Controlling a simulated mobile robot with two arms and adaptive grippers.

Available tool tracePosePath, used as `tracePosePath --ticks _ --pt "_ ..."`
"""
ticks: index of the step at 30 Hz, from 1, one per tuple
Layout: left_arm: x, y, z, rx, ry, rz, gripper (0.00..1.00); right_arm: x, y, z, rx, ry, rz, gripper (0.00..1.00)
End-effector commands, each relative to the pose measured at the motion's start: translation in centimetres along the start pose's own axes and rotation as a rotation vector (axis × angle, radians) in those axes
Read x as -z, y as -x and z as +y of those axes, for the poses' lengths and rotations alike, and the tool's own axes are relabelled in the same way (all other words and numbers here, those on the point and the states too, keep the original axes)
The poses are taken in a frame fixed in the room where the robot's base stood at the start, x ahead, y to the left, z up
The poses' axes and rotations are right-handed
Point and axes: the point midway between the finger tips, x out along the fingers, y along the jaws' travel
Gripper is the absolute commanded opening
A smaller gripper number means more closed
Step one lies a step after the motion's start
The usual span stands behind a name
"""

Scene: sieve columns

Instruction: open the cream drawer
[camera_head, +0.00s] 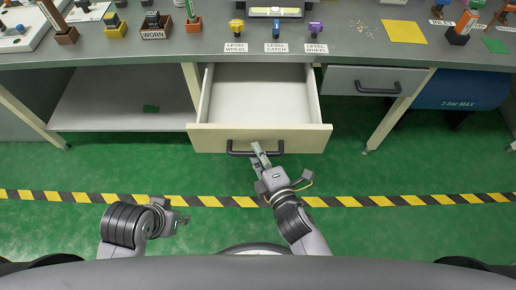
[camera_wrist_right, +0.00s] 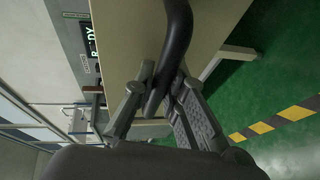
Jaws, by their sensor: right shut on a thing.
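The cream drawer (camera_head: 310,138) stands pulled out from under the grey workbench, and its pale inside looks empty. Its dark bar handle (camera_head: 240,151) is on the front panel.
A closed grey drawer (camera_head: 345,82) with its own dark handle is to the right. A blue tank (camera_head: 460,90) sits under the bench. An open shelf (camera_head: 110,105) is at left. Green floor with a yellow-black stripe (camera_head: 100,197) lies clear before the bench.

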Motion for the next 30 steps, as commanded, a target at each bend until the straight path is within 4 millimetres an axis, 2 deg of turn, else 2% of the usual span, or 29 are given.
tracePosePath --ticks 11,12,21,30 --pt "0.04 0.01 0.00 0.000 0.000 0.002 0.36 0.02 0.08 -0.09 0.002 -0.003 0.000 0.00" --pt "0.04 0.01 0.00 0.000 0.000 0.002 0.36 0.02 0.08 -0.09 0.002 -0.003 0.000 0.13" --pt "0.06 0.02 0.01 0.000 0.000 0.002 0.36 0.02 0.07 -0.04 0.000 -0.001 0.000 0.33" --pt "0.09 0.00 0.02 -0.001 0.000 0.002 0.36 0.02 0.13 -0.02 0.000 0.000 0.000 0.33"
